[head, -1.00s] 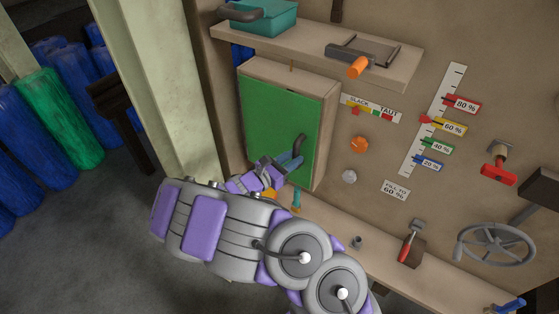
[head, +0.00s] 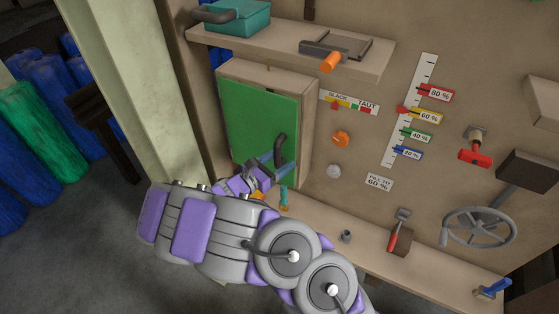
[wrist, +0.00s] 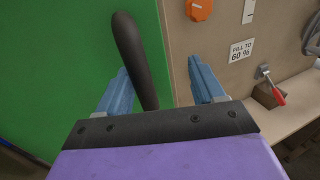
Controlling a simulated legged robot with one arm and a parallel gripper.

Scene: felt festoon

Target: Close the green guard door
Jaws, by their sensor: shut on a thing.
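The green guard door (head: 250,115) covers the front of a tan box on the wall board. It lies at or near the box front; I cannot tell whether it is fully flush. Its dark curved handle (head: 281,147) is at the lower right of the door. My gripper (head: 277,167) is at this handle. In the wrist view the handle (wrist: 133,55) stands between the blue fingers of my gripper (wrist: 158,68), close to the left finger, with a visible space to the right one. The green door face (wrist: 55,70) fills the left of that view.
A shelf (head: 300,48) with a teal box (head: 235,17) is above. A ledge (head: 340,225) runs below, with a red-handled lever (head: 395,237). An orange knob (head: 341,139), a gauge (head: 408,112) and a handwheel (head: 478,228) are to the right. A pale post (head: 135,95) stands left.

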